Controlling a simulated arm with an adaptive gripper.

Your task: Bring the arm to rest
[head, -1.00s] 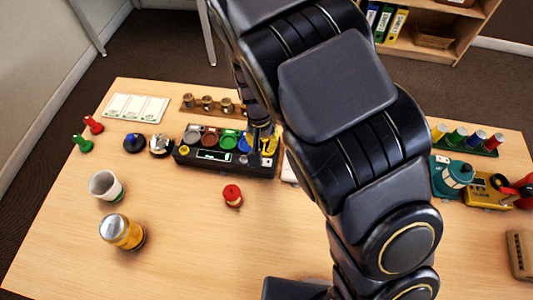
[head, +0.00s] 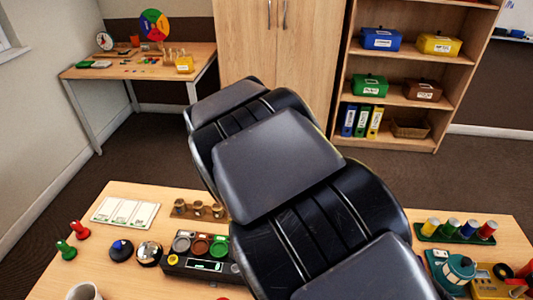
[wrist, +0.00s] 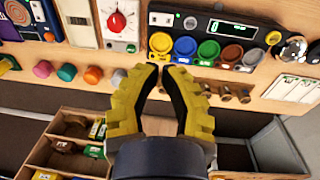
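My gripper (wrist: 160,72) shows in the wrist view with two yellow ridged fingers and dark inner pads. A narrow gap separates the fingertips, and nothing is held between them. The fingers appear clear of the table, with its edge and the floor beyond them. In the head view my arm rises across the middle, and the gripper itself is hidden.
A black console with coloured cups (head: 200,262) stands on the table (head: 100,280). White cards (head: 125,212), red and green pegs (head: 73,240), and a teal lantern-like object (head: 457,270) are around it. Shelves (head: 400,95) stand behind.

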